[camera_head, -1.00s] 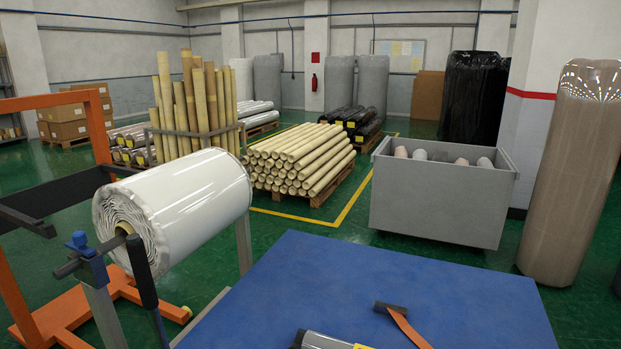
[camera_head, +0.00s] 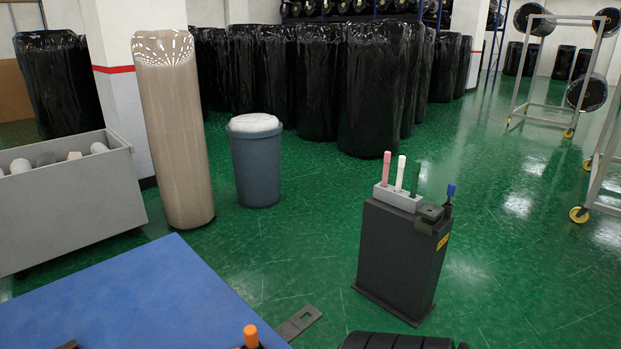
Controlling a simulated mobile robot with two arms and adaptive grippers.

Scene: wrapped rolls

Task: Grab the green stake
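A dark green stake (camera_head: 415,177) stands upright in a light grey holder block (camera_head: 398,198), beside a white stake (camera_head: 400,172) and a pink stake (camera_head: 387,168). It is hard to make out against the green floor. The block sits on top of a dark grey stand (camera_head: 398,262) on the floor, right of centre. Neither of my grippers is in view.
A blue-topped table (camera_head: 150,300) fills the lower left. An orange-tipped object (camera_head: 251,337) and a dark ribbed object (camera_head: 395,341) show at the bottom edge. A blue-grey bin (camera_head: 256,165) and a wrapped roll (camera_head: 175,130) stand behind. Open green floor surrounds the stand.

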